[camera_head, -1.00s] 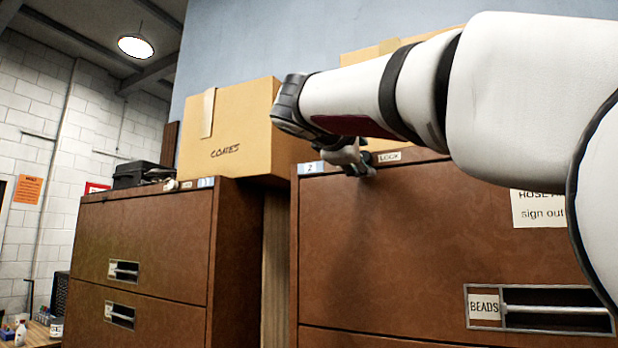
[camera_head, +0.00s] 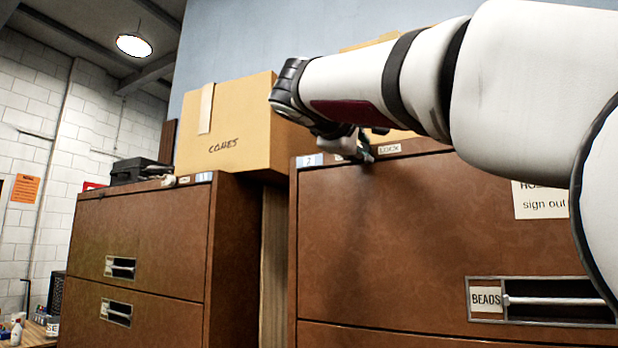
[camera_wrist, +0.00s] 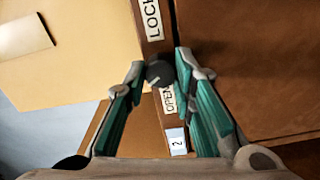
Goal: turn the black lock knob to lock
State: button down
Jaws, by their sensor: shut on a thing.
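The black lock knob (camera_wrist: 159,73) shows in the wrist view on the top rail of the brown cabinet (camera_head: 400,235) marked 2. It sits between a LOCK label (camera_wrist: 151,18) and an OPEN label (camera_wrist: 168,99). A light mark on the knob's face runs slantwise. My gripper (camera_wrist: 160,70) has its two fingertips on either side of the knob and is shut on it. In the head view my gripper (camera_head: 362,150) is at the cabinet's top edge, beside the LOCK label (camera_head: 389,148); the knob is hidden there.
A cardboard box (camera_head: 235,125) stands on top, left of my gripper. A second brown cabinet (camera_head: 140,245) with a black case (camera_head: 135,170) on it is at the left. The right cabinet's upper drawer has a BEADS handle (camera_head: 545,300).

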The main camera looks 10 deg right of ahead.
jog(key=m+b, duration=0.1)
jog(key=m, duration=0.1)
jog(key=m+b, duration=0.1)
jog(key=shift+w+f+m, duration=0.15)
jog(key=shift+f+m, duration=0.05)
jog(key=shift+m, duration=0.2)
jog(key=shift+r+m+b, duration=0.1)
jog(key=shift+m+b, duration=2.8)
jog(key=shift+m, duration=3)
jog(key=c, duration=1.3)
grip_release()
jog(key=shift+c, duration=0.2)
